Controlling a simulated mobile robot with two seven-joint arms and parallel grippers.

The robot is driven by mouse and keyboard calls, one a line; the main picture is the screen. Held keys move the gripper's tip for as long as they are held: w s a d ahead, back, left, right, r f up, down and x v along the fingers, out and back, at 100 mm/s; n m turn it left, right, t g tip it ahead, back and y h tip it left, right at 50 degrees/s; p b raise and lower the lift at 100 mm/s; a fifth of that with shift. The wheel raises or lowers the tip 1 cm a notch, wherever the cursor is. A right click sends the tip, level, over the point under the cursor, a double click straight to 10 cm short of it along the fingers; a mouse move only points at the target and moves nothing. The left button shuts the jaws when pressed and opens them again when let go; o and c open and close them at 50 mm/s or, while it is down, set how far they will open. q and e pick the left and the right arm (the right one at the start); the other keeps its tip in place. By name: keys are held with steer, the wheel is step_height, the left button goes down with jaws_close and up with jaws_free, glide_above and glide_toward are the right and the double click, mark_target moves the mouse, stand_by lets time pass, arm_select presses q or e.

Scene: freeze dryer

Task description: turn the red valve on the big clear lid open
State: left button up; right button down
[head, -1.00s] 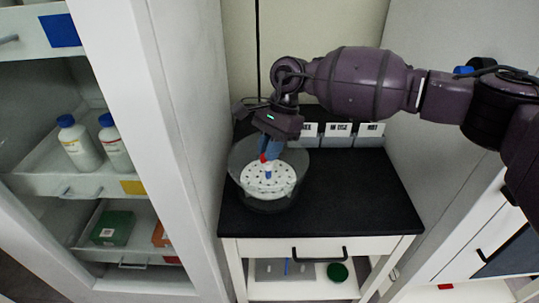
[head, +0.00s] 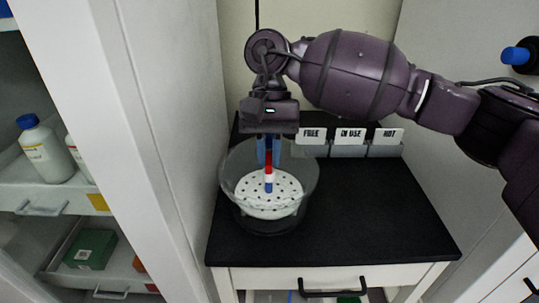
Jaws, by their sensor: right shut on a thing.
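The big clear lid (head: 308,180) is a round see-through vessel on the black bench top, with a white perforated disc (head: 285,207) showing inside. The small red valve (head: 268,171) is at its centre, with a blue and white part below it. My right gripper (head: 268,160) reaches down from above with its blue fingers shut on the red valve, hiding its upper part. How far the valve is turned cannot be told. My left gripper is not in view.
Grey bins with cards reading FREE, IN USE and HOT (head: 350,137) stand behind right of the lid. The black bench top (head: 370,205) is clear at right. A cabinet with bottles (head: 45,150) is at left, close to the bench.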

steer(key=shift+f, duration=0.1)
steer(key=shift+n, duration=0.3)
steer(key=c, duration=1.2)
jaws_free()
steer(key=shift+o, duration=0.2)
steer(key=v, duration=1.1)
